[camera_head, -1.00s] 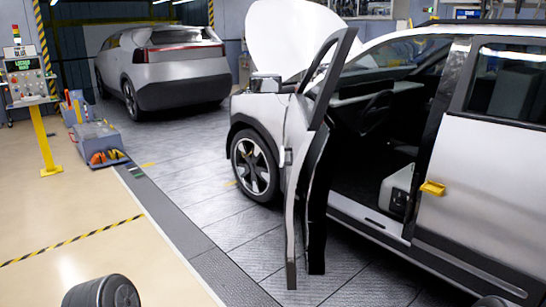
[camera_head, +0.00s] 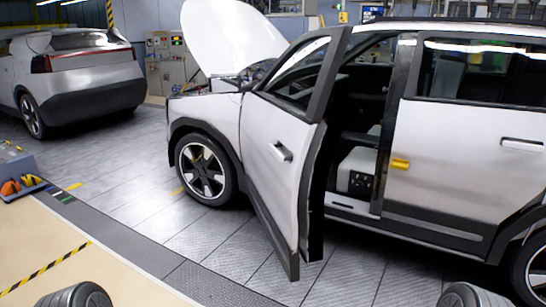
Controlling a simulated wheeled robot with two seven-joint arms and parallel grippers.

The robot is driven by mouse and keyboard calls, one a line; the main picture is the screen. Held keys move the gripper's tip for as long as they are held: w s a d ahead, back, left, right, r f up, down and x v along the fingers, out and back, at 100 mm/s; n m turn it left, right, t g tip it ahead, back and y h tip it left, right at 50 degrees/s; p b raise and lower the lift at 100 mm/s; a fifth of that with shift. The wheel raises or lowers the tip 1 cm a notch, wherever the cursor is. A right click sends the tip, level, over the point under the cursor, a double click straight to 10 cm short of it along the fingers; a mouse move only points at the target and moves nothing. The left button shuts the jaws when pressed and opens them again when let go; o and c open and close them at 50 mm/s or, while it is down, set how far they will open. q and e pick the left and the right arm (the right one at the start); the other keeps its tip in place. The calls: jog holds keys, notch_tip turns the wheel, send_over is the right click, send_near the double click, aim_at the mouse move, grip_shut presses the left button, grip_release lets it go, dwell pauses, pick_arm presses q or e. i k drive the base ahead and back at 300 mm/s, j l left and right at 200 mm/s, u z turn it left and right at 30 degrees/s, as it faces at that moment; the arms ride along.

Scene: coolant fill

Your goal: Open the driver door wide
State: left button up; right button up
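Only rounded dark parts of my arms show at the bottom edge, left and right. Neither gripper is in view, and nothing of mine touches the door.
The car's white hood (camera_head: 232,38) is raised. A second grey car (camera_head: 75,75) stands at the back left. The grey tiled floor (camera_head: 130,220) in front of the door is clear.

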aim_at(288, 198)
jog(key=i+l+z, duration=0.15)
jog(key=i+l, duration=0.55)
jog(key=i+l+z, duration=0.15)
jog(key=i+l, duration=0.6)
jog(key=i+l+z, duration=0.15)
jog(key=i+l, duration=0.6)
